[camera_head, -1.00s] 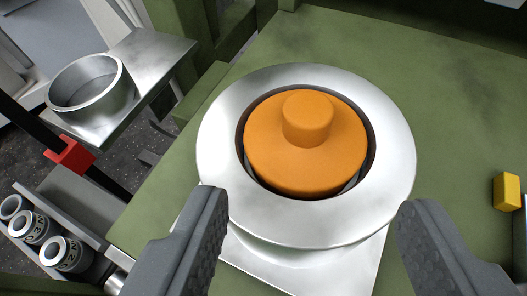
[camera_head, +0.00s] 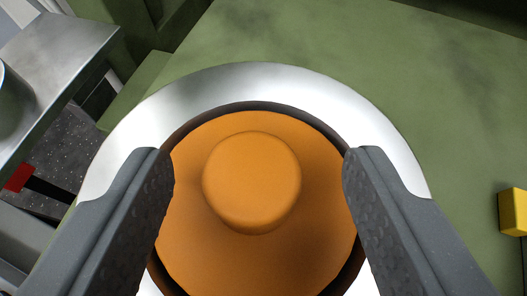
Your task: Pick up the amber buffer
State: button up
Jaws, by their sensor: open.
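The amber buffer (camera_head: 252,183) is an orange disc with a round raised knob in its middle. It sits in the dark-edged opening of a shiny metal ring (camera_head: 250,82) on the green surface. My gripper (camera_head: 259,165) is open above it. One finger is on each side of the knob, with a clear gap between finger and knob on both sides. Nothing is between the fingers except the view of the buffer below. The lower part of the buffer and ring is cut off by the picture edge and partly hidden by my fingers.
A metal shelf (camera_head: 62,45) with part of a metal bowl (camera_head: 12,100) stands at the left. A red block (camera_head: 18,178) on a dark bar is below it. A yellow block (camera_head: 514,211) is at the right edge. The green surface (camera_head: 370,60) behind the ring is bare.

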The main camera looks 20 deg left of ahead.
jog(key=shift+x, duration=1.35)
grip_shut()
jog(key=shift+r, duration=0.1)
